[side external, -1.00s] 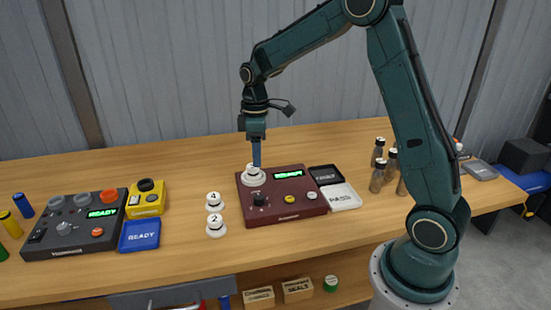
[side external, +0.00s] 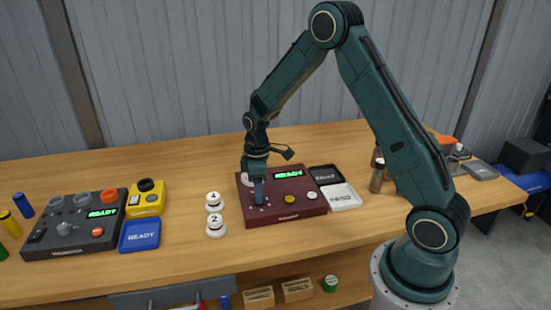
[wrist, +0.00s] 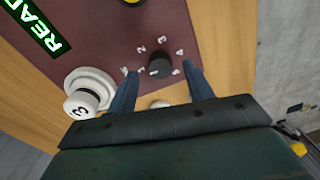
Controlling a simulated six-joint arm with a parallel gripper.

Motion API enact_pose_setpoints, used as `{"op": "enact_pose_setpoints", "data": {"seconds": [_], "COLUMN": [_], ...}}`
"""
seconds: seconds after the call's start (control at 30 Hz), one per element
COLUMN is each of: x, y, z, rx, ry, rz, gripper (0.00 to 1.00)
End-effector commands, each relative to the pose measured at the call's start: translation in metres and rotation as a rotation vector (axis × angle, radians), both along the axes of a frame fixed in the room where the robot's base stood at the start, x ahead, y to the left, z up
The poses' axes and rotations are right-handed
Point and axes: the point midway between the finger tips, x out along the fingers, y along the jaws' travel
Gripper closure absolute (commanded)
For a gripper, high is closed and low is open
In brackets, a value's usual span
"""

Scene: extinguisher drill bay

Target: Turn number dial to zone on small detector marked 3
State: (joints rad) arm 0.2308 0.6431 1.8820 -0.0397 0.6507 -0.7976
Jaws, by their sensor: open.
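A maroon panel (side external: 300,207) on the bench has a green READY display. A black number dial (wrist: 160,68) shows in the wrist view with small white numerals around it; a small pale mark is on its lower left, but its exact setting is unclear. In the side view my gripper hides the dial. The small white detector marked 3 (wrist: 82,103) sits on a round white base at the panel's corner; in the side view it is partly hidden behind my gripper. My gripper (side external: 258,202) points down, open, its fingers (wrist: 162,75) on either side of the dial.
White detectors marked 4 (side external: 214,200) and 2 (side external: 215,225) stand left of the panel. A black tray (side external: 325,174) and a white PASS tray (side external: 343,197) lie to its right. A dark grey panel (side external: 75,240) and yellow box (side external: 146,197) are further left.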

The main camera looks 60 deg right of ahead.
Motion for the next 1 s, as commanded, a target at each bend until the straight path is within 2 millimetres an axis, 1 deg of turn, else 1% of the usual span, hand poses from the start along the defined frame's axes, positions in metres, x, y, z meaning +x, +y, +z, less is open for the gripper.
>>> {"op": "enact_pose_setpoints", "data": {"seconds": [0.03,0.1,0.2,0.57,0.67,0.7,0.8,1.0], "x": [-0.001,-0.001,-0.001,-0.001,-0.001,-0.001,-0.001,-0.001], "y": [0.000,0.001,0.001,0.001,0.001,0.001,0.001,0.001], "z": [-0.006,-0.012,-0.017,-0.020,-0.020,-0.020,-0.020,-0.020], "rx": [0.001,0.000,-0.001,0.000,0.000,0.000,0.000,0.000], "ry": [0.003,0.001,0.001,0.000,0.000,0.000,0.000,0.000], "rz": [0.000,0.000,0.000,0.000,0.000,0.000,0.000,-0.005], "gripper": [0.48,0.48,0.48,0.48,0.66,0.74,0.93,0.93]}}
